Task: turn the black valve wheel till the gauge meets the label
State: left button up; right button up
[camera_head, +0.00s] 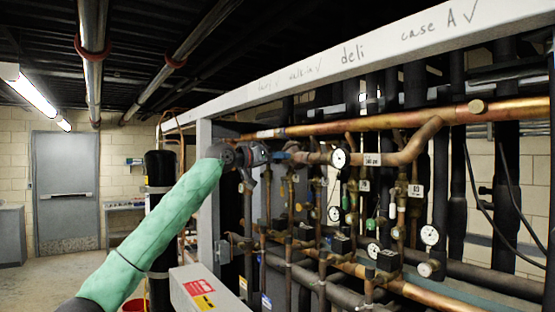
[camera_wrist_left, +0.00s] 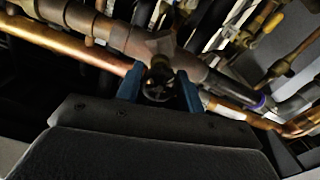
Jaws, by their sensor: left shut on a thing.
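The black valve wheel (camera_wrist_left: 157,93) shows in the left wrist view, small and dark, under a brass-coloured valve body on a pipe. My left gripper (camera_head: 262,154) is at the upper left of the rack in the head view. In the left wrist view its blue fingers (camera_wrist_left: 159,90) stand on either side of the wheel, shut on it. In the head view the gripper and arm hide most of the wheel. A round white gauge (camera_head: 339,158) sits on the copper pipe to the right, with a white label (camera_head: 372,159) beside it. The needle and print are too small to read. My right gripper is out of view.
A pale rack beam (camera_head: 330,62) runs above the pipes, and a grey post (camera_head: 205,200) stands beside my left forearm. Copper pipes, dark pipes and more gauges (camera_head: 429,235) crowd the rack. A grey box (camera_head: 207,290) is below. Open floor lies left, towards a door (camera_head: 65,190).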

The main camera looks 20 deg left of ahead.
pick_arm(q)
jog(key=shift+m, duration=1.1)
jog(key=m+b, duration=0.1)
jog(key=m, duration=0.3)
jog(key=m+b, duration=0.1)
jog(key=m, duration=0.6)
jog(key=shift+m+b, duration=0.35)
jog(key=shift+m, duration=0.45)
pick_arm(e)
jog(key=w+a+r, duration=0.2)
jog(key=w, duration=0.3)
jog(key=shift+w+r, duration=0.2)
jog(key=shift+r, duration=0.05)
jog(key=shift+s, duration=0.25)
